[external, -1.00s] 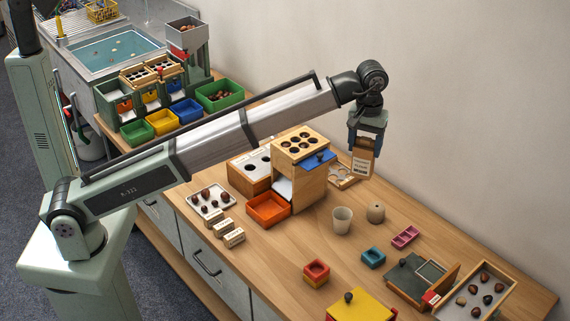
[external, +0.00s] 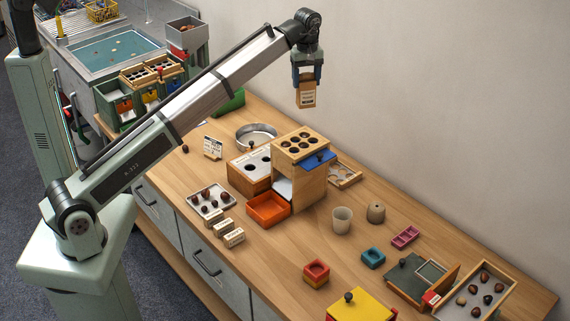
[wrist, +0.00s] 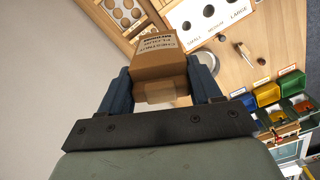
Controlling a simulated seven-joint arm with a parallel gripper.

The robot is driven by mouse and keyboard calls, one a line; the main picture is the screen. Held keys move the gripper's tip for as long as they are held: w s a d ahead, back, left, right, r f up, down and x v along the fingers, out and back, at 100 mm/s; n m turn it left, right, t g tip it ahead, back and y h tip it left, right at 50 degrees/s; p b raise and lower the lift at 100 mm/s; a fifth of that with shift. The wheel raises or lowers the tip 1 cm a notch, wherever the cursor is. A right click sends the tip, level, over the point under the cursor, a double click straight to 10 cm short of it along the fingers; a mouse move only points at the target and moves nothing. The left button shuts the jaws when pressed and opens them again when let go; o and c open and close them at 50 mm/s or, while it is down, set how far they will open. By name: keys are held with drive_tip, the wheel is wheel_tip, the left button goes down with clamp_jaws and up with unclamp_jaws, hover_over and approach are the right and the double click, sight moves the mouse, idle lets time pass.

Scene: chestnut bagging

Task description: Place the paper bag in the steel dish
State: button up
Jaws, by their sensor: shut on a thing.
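The brown paper bag (external: 306,92) with a printed label hangs in my gripper (external: 307,74), high above the back of the table. In the wrist view the bag (wrist: 160,62) sits between the two blue fingers of my gripper (wrist: 160,90), which are shut on it. Its label reads chestnut flour, partly legible. The round steel dish (external: 240,138) stands on the table behind the wooden box with holes, down and left of the bag in the external view. In the wrist view only part of the dish (wrist: 213,62) shows, beside the right finger.
A wooden dispenser tower (external: 302,175) with a blue flap stands right of the dish, with an orange bin (external: 267,207) in front. A low wooden box with holes (external: 240,172) is close to the dish.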

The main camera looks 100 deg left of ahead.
drive_tip(key=s+a+n, duration=0.5)
drive_tip(key=s+a, duration=1.2)
drive_tip(key=s, duration=0.3)
wheel_tip(320, 180, down, 28)
drive_tip(key=shift+w+d, duration=0.2)
drive_tip(key=shift+w, duration=0.2)
drive_tip(key=shift+f, duration=0.15)
drive_tip(key=o, duration=1.2)
drive_tip(key=shift+c, duration=0.2)
wheel_tip(320, 180, up, 12)
drive_tip(key=shift+r, duration=0.2)
